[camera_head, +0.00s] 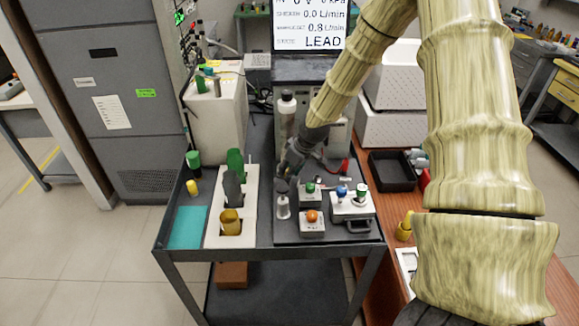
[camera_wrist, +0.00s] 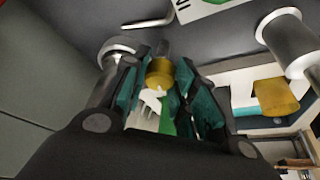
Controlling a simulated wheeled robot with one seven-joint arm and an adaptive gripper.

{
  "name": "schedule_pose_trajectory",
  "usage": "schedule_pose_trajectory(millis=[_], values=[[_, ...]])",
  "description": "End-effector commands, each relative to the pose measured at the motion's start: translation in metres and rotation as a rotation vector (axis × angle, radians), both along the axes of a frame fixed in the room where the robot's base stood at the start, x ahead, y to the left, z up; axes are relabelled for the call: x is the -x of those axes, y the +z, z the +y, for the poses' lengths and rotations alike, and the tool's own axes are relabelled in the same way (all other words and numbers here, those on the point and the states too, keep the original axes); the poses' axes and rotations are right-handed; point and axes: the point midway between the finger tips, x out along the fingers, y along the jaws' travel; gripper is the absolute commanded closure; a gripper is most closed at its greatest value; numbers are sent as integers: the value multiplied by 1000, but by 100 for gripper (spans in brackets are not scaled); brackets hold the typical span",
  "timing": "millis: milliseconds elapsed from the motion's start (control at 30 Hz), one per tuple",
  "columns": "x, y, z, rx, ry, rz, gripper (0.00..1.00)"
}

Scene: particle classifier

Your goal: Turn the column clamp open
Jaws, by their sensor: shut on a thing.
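In the wrist view a short brass-coloured knob (camera_wrist: 160,73) with a dark end sits between the teal finger pads; it appears to be part of the column clamp. A silver ring-shaped metal part (camera_wrist: 117,50) lies just left of the fingertips. My gripper (camera_wrist: 158,66) is shut on the knob. In the head view my gripper (camera_head: 291,167) is at the front of the grey-and-white apparatus (camera_head: 346,140), below a bottle-like column (camera_head: 287,110). My gripper and wrist hide the clamp there, so its turn angle cannot be told.
A white rack (camera_head: 216,236) with green, grey and yellow items stands left on the cart. A small metal cylinder (camera_head: 282,204) and control boxes with an orange knob (camera_head: 311,216) and blue and green knobs stand close in front. A black tray (camera_head: 391,177) is at right.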

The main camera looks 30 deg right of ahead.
Motion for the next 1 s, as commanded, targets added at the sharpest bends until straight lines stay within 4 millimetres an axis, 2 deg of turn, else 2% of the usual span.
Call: schedule_pose_trajectory(millis=[433,1000], values=[[-1,1,-3,-1,219,-1,96],[-2,0,-4,1,272,0,96]])
